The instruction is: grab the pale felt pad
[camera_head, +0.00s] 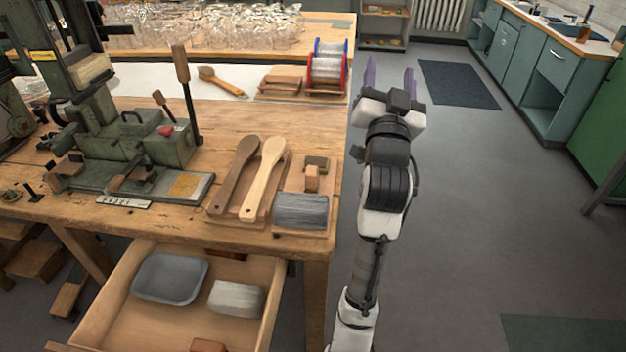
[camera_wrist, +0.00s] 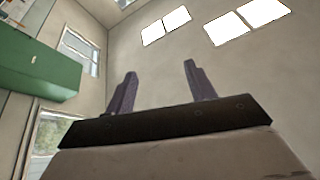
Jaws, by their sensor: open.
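A pale grey-white block that looks like the pale felt pad (camera_head: 237,298) lies in the open drawer (camera_head: 142,336) under the workbench, right of a grey tray (camera_head: 168,278). My gripper (camera_head: 390,70) is open and empty, raised to the right of the bench, far from the drawer. Its two purple fingers point up and away. The pad does not show in the wrist view.
The wooden bench (camera_head: 120,222) carries a green machine (camera_head: 150,140), two wooden brush backs (camera_head: 263,178), a dark grey bundle or pad (camera_head: 301,212) and wire spools (camera_head: 327,68). A small brown block (camera_head: 208,346) lies at the drawer's front.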

